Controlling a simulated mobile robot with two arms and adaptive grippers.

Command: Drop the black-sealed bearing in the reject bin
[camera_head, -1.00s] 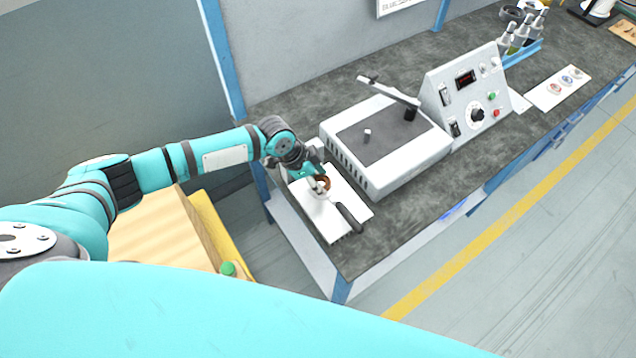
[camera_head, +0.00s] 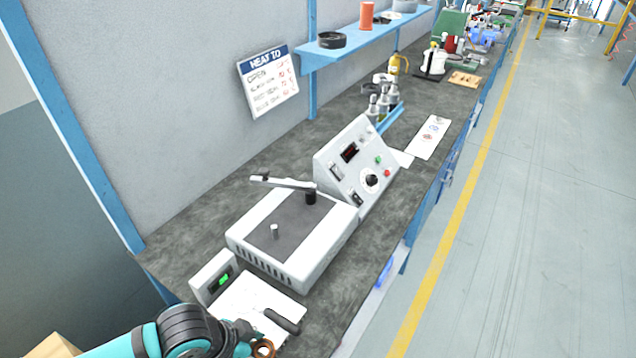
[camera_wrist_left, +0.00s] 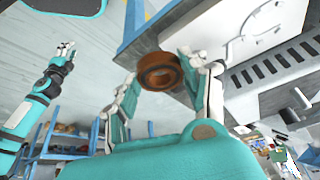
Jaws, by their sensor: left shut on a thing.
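My left gripper (camera_wrist_left: 158,88) is shut on a brown ring-shaped bearing (camera_wrist_left: 160,71), which sits between its two fingers in the left wrist view. The brown ring also shows at the bottom edge of the head view (camera_head: 264,348), beside the white plate (camera_head: 255,296) at the near end of the bench. I see no black seal on it. My right gripper (camera_wrist_left: 65,49) shows small at the left of the left wrist view, empty, with its fingers apart. I cannot make out a reject bin in either view.
A white heater with a swing arm (camera_head: 290,235) and a control console (camera_head: 358,165) stand on the bench. A small scale with a green display (camera_head: 215,277) and a dark handle (camera_head: 283,322) are near the plate. Farther back are a white card with coloured rings (camera_head: 430,137) and bottles (camera_head: 380,102).

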